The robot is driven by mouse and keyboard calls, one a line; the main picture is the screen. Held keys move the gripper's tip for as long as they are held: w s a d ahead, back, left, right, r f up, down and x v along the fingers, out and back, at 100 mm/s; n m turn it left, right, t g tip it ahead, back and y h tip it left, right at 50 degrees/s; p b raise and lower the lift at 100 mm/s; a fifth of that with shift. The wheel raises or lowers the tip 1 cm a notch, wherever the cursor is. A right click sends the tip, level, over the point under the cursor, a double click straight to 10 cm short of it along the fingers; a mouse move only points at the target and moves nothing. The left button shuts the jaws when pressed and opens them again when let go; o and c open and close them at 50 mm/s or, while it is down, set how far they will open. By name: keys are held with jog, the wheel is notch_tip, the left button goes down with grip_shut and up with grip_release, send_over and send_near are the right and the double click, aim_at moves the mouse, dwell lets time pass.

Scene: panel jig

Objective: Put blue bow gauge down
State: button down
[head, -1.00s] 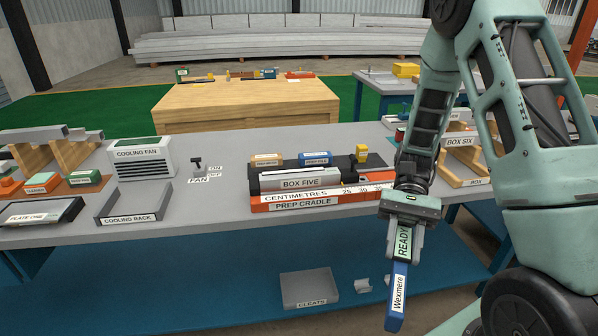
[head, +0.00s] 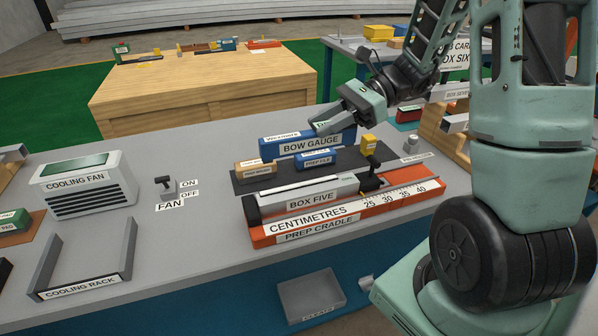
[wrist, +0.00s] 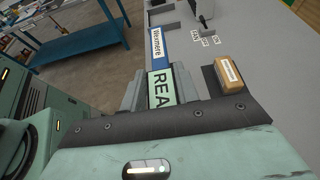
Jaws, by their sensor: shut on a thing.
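The blue bow gauge (head: 270,150) is held level in my gripper (head: 325,124), its BOW GAUGE label facing the head camera. It is over or at the back of the dark mat (head: 241,184), behind the brown block and the blue prep file (head: 316,162). Whether its underside touches anything I cannot tell. In the wrist view the gauge (wrist: 168,58) extends away from the jaws, with a Wexmere label and a green label starting REA near the jaws. My gripper is shut on its right part.
The orange prep cradle (head: 262,238) with box five (head: 310,199) and a centimetre scale lies in front. The cooling fan (head: 80,185), fan switch (head: 165,184) and cooling rack (head: 128,250) stand left. Grey bench between switch and mat is clear.

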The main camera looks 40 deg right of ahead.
notch_tip(320, 180, down, 10)
jog(key=shift+r, duration=0.2)
jog(key=shift+b, duration=0.3)
jog(key=shift+f, duration=0.2)
jog(key=c, duration=1.1)
grip_release()
jog(key=shift+o, duration=0.2)
jog(key=shift+r, duration=0.15)
